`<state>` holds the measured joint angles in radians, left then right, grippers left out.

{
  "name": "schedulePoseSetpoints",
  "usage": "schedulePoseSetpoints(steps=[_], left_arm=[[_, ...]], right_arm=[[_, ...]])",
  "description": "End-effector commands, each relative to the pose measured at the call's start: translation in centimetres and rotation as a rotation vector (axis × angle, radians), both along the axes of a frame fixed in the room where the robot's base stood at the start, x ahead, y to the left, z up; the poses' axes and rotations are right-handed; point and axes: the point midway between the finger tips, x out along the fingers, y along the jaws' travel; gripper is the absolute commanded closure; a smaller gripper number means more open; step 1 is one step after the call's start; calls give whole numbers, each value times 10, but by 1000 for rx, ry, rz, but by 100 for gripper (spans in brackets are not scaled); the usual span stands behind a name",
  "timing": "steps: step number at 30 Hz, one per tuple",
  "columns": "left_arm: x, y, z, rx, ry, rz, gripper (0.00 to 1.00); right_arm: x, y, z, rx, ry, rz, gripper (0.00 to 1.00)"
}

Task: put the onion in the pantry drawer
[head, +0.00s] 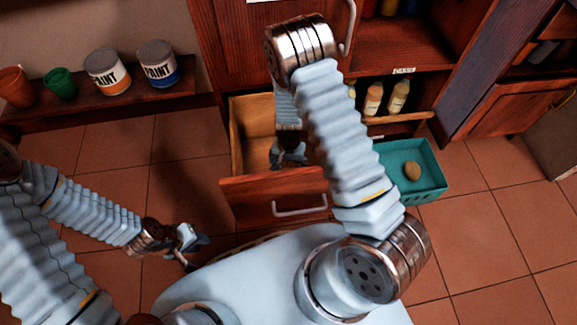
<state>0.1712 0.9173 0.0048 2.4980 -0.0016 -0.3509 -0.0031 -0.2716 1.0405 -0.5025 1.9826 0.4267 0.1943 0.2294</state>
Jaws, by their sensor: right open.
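The pantry drawer (272,199) is pulled open at the foot of the dark wood cabinet. My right arm reaches over it, and my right gripper (289,160) is inside the drawer, pointing down, with its jaws open. The arm hides part of the drawer's inside, and I cannot make out an onion there. A small rounded tan-brown thing (412,170), which may be the onion, lies in a teal crate (436,187) to the right of the drawer. My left gripper (190,247) hangs low over the floor, left of the drawer, its jaws unclear.
A low wood shelf (190,100) at the left holds two paint cans (107,72), a green pot (60,83) and an orange pot (16,86). Bottles (398,96) stand on the cabinet shelf behind the crate. The tiled floor is clear at the right.

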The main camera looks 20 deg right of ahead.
Motion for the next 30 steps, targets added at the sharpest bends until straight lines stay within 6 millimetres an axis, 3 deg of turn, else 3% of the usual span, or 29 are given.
schedulePoseSetpoints(steps=[1, 6, 12, 30], left_arm=[[0, 0, 6, 1, -1, 0, 70], [0, 1, 15, 3, -2, 2, 70], [1, 2, 21, 6, -3, 3, 70], [1, 2, 21, 6, -4, 4, 70]], right_arm=[[1, 1, 17, 1, -3, 2, 5], [1, 0, 56, 0, -3, 1, 5], [0, 0, 84, 0, -1, 2, 5], [0, 0, 90, 0, 0, 1, 5]])
